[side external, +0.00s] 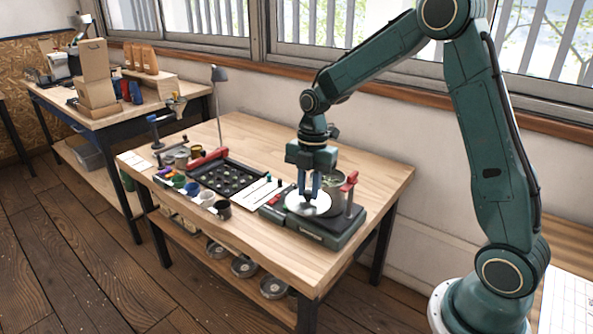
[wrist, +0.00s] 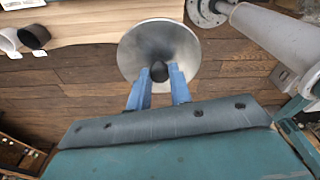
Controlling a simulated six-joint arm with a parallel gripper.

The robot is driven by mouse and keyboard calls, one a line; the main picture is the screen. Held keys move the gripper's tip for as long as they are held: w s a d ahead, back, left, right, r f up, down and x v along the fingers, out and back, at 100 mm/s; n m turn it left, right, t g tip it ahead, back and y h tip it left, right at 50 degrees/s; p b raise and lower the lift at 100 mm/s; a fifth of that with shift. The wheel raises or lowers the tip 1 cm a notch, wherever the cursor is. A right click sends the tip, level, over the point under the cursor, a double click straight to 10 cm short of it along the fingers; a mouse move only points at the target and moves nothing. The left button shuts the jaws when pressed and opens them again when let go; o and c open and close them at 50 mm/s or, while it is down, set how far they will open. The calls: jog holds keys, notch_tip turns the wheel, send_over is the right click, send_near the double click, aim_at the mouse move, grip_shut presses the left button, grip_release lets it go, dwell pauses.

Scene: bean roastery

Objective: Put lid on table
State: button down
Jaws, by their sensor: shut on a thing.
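The lid (wrist: 135,49) is a round silver metal disc with a dark knob (wrist: 159,72) at its middle. My gripper (wrist: 158,76) is shut on that knob, with its blue fingers on either side of it. In the side external view the lid (side external: 298,203) shows as a pale disc under my gripper (side external: 309,194), in front of the green machine's pot (side external: 333,190). The wrist view shows floor beyond the lid, so it is held up in the air. The wooden table (side external: 268,258) stands below.
The green machine (side external: 328,236) with a red-handled post (side external: 349,186) sits at the table's right. A black tray (side external: 222,180), white sheets (side external: 252,197) and several small cups (side external: 207,199) fill the middle and left. The table's front strip and back right are bare.

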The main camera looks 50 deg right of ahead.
notch_tip(320, 180, down, 20)
jog(key=shift+r, duration=0.1)
dwell(1.0)
jog(key=shift+f, duration=0.2)
jog(key=c, duration=1.3)
grip_release()
jog(key=shift+r, duration=0.1)
jog(key=r, duration=0.4)
jog(key=d+r, duration=0.1)
jog(key=r, duration=0.7)
jog(key=shift+w+d, duration=0.15)
jog(key=shift+d, duration=0.05)
